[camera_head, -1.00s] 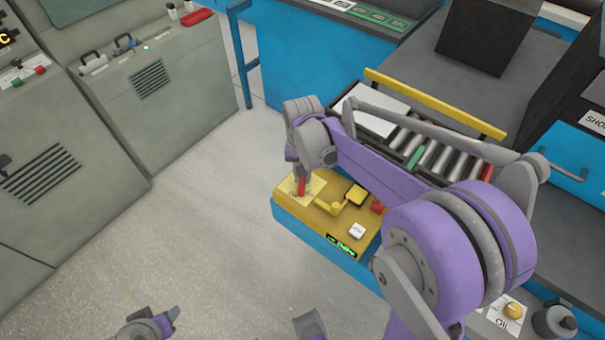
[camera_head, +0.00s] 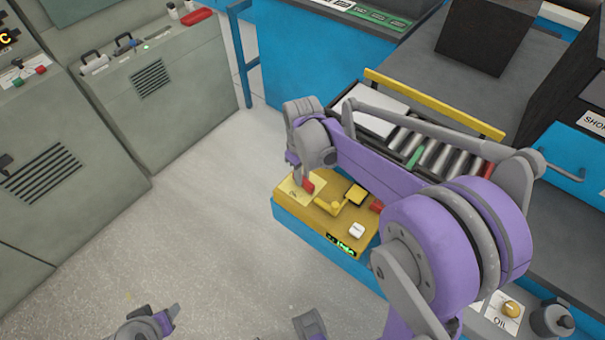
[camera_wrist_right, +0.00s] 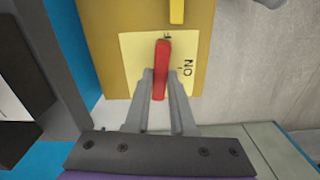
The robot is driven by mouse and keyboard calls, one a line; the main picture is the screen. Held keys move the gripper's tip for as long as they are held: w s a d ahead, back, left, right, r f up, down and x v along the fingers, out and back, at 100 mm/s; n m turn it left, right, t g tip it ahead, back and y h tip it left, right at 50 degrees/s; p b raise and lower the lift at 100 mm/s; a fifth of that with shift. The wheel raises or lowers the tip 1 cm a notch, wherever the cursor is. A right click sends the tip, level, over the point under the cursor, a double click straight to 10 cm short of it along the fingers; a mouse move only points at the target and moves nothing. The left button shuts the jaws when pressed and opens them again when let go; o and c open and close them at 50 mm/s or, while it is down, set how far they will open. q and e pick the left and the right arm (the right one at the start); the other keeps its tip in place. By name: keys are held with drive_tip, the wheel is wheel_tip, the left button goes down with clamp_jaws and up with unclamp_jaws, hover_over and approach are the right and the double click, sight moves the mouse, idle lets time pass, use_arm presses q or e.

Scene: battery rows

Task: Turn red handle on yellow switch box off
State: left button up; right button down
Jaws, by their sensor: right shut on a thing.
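The yellow switch box (camera_head: 325,226) stands on a blue base in the head view. Its red handle (camera_head: 308,186) sits on a pale yellow label plate (camera_head: 290,184). In the right wrist view the red handle (camera_wrist_right: 161,55) stands between the fingers of my right gripper (camera_wrist_right: 161,78), which is shut on it. The handle's far end lies over the lettering with an "F" at the plate's top edge; "ON" (camera_wrist_right: 187,68) reads clear to its right. The handle hides part of the lettering. In the head view my right wrist hangs over the plate.
A roller conveyor (camera_head: 440,158) lies behind. Grey cabinets (camera_head: 165,90) stand left, with clear floor (camera_head: 200,225) between.

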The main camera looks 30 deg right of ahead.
drive_tip(key=shift+n, duration=0.6)
drive_tip(key=c, duration=0.8)
unclamp_jaws()
drive_tip(key=shift+o, duration=0.2)
wheel_tip(320, 180, up, 11)
drive_tip(key=p, duration=0.1)
drive_tip(key=shift+f, duration=0.1)
